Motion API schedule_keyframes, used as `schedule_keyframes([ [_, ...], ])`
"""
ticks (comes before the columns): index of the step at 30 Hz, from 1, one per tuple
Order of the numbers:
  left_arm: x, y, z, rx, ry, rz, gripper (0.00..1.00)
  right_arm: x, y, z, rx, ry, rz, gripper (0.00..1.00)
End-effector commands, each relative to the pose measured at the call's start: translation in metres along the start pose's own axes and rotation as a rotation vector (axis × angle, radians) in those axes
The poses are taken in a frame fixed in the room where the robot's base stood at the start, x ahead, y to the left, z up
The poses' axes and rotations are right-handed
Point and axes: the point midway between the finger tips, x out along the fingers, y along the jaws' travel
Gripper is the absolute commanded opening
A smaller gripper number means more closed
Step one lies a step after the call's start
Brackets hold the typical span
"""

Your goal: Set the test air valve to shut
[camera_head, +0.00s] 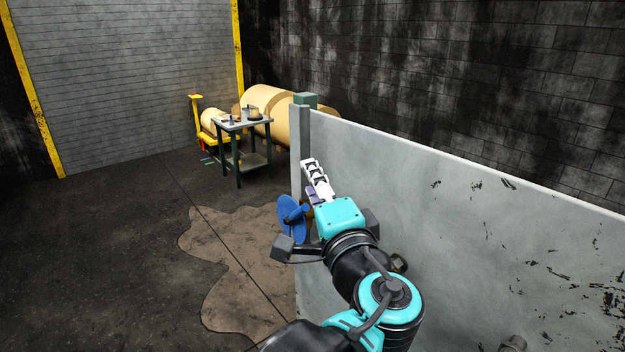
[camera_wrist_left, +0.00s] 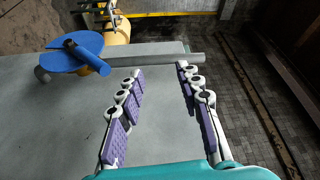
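The test air valve shows as a blue disc (camera_wrist_left: 72,52) with a blue bar handle (camera_wrist_left: 88,57) across it, at the upper left of the left wrist view. In the head view the blue disc (camera_head: 291,220) is just left of my left gripper (camera_head: 315,180), partly hidden by it. A grey pipe (camera_wrist_left: 165,61) runs right from near the disc, past the fingertips. My left gripper (camera_wrist_left: 160,70) is open, with nothing between its fingers. The handle lies left of the left finger, apart from it. My right gripper is not in view.
A grey panel (camera_head: 450,220) stands beside my left arm and fills the right side. Behind are a small table (camera_head: 232,125), tan rolls (camera_head: 265,105) and a yellow-red stand (camera_head: 197,112). The floor (camera_head: 100,260) at left is open, with a brown stain (camera_head: 230,240).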

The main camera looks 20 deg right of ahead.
Motion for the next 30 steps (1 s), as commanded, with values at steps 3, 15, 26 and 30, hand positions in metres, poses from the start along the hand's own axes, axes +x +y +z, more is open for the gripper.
schedule_keyframes([
  [3, -0.007, -0.008, -0.001, 0.0, 0.001, 0.0, 0.35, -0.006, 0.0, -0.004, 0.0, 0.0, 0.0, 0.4],
  [15, -0.017, -0.016, -0.001, 0.0, 0.0, 0.0, 0.35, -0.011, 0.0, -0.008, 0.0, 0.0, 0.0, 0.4],
  [26, -0.017, -0.016, -0.001, 0.0, 0.0, 0.0, 0.35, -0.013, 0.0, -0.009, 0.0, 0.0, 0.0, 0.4],
  [30, -0.009, -0.012, 0.009, -0.003, -0.033, 0.022, 0.01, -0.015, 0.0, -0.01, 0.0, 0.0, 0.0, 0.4],
])
